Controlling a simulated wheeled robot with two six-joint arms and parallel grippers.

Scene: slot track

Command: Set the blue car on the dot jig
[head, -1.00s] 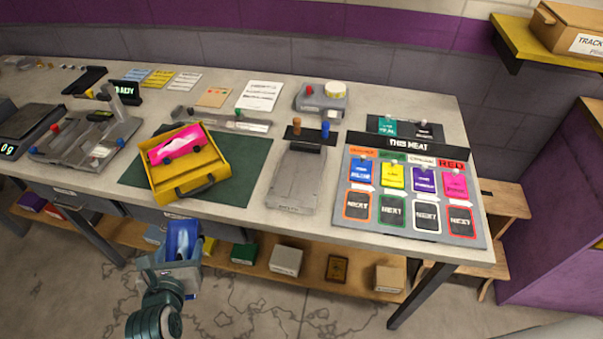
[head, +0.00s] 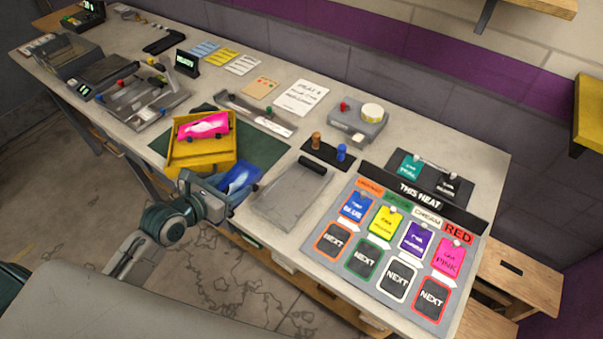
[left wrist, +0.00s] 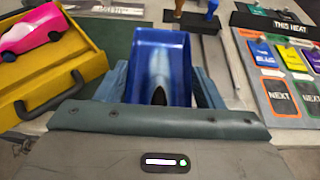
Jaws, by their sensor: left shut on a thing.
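The blue car (head: 238,180) is in my left gripper (head: 228,192), which is shut on it at the table's front edge. The car also shows between the fingers in the left wrist view (left wrist: 160,62), blue with a darker hollow. A grey flat jig (head: 290,198) with a dark bar across its far end lies just right of the car; I take it for the dot jig, but no label is readable. The car is apart from it. My right gripper is not in view.
A yellow tray (head: 192,164) holding a pink car (head: 204,126) stands on a green mat (head: 258,150), close left of my gripper. Orange and blue pegs (head: 328,150) stand behind the grey jig. The heat board (head: 398,304) lies to the right.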

